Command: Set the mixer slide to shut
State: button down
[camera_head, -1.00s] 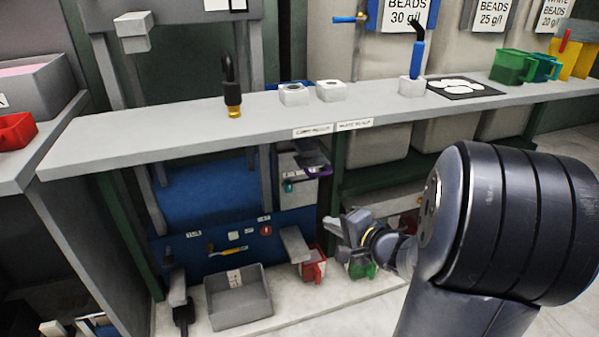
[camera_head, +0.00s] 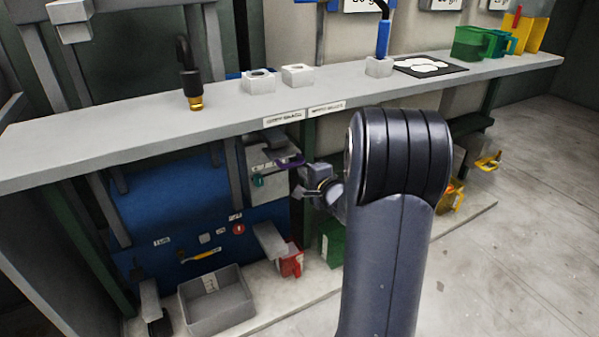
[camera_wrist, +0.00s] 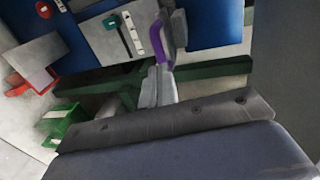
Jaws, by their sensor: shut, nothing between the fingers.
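A pale control panel (camera_head: 262,165) is on the right of the blue machine, below the shelf. It has a teal knob (camera_head: 258,181) and, in the wrist view (camera_wrist: 110,22), a narrow marked slot strip (camera_wrist: 132,34) beside that knob. A purple curved handle (camera_head: 290,163) is by the panel's upper right; it also shows in the wrist view (camera_wrist: 158,42). I cannot tell which of these is the mixer slide, as no label is readable. My gripper (camera_head: 300,186) is shut and empty, right of the panel. In the wrist view its fingers (camera_wrist: 160,74) appear just below the purple handle; contact is unclear.
The shelf (camera_head: 130,134) runs above the panel. A grey bin (camera_head: 222,312), a red container (camera_head: 291,262) and a green container (camera_head: 331,243) stand below. A dark green beam (camera_wrist: 210,69) lies behind my fingers. Floor to the right is open.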

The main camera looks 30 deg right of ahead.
aim_at(294, 164)
jog(key=w, duration=0.3)
jog(key=shift+w+f, duration=0.1)
jog(key=shift+f, duration=0.2)
jog(key=w+b, duration=0.1)
jog(key=w, duration=0.1)
jog(key=w+b, duration=0.1)
jog(key=w, duration=0.1)
jog(key=shift+a+f, duration=0.15)
jog(key=shift+w, duration=0.25)
jog(key=shift+w+r, duration=0.1)
jog(key=shift+r, duration=0.25)
